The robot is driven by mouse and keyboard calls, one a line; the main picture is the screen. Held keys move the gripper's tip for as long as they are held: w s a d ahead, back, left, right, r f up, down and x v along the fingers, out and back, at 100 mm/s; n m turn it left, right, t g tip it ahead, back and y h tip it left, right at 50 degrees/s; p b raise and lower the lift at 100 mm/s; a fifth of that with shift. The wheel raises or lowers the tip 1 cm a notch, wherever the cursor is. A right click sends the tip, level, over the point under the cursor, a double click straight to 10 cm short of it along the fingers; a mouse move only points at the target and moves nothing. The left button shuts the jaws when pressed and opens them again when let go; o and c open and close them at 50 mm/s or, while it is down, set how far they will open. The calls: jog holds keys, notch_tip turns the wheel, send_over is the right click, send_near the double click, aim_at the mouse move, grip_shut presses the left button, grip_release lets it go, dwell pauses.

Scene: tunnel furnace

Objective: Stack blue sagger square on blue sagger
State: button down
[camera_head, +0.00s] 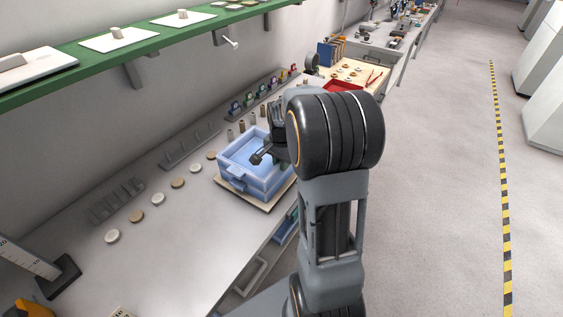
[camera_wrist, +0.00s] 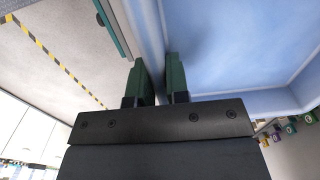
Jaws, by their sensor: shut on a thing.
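Two blue saggers appear stacked on a pale board (camera_head: 262,206) on the bench. The upper blue sagger (camera_head: 233,169) is an open square tray with an empty-looking inside; it fills the right of the wrist view (camera_wrist: 240,50). The lower blue sagger (camera_head: 267,191) shows as a band beneath it, and the two look roughly lined up; I cannot tell whether they touch all round. My gripper (camera_wrist: 157,82) is shut on the upper sagger's wall, one green finger on each side. In the head view my arm hides the sagger's right rear side.
Several small round discs (camera_head: 157,199) lie in a row on the bench to the left. Small cylinders and coloured tags stand behind the saggers. A green shelf (camera_head: 140,48) runs above. A red tray (camera_head: 343,86) lies further along. The bench front-left is mostly clear.

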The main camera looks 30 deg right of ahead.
jog(key=c, duration=1)
grip_release()
notch_tip(320, 180, up, 14)
jog(key=shift+f, duration=0.1)
jog(key=shift+s+a+f+n+t, duration=0.65)
jog(key=shift+s+a+f+n, duration=0.25)
jog(key=shift+s+a+n, duration=1.4)
jog(key=shift+s+a+f+n+t, duration=0.7)
jog(key=shift+s+a+f+n, duration=0.15)
jog(key=shift+s+a+n, duration=1.5)
jog(key=shift+s+a+f+n+t, duration=0.65)
jog(key=shift+s+a+f+n, duration=0.25)
jog(key=shift+s+a+n, duration=1.4)
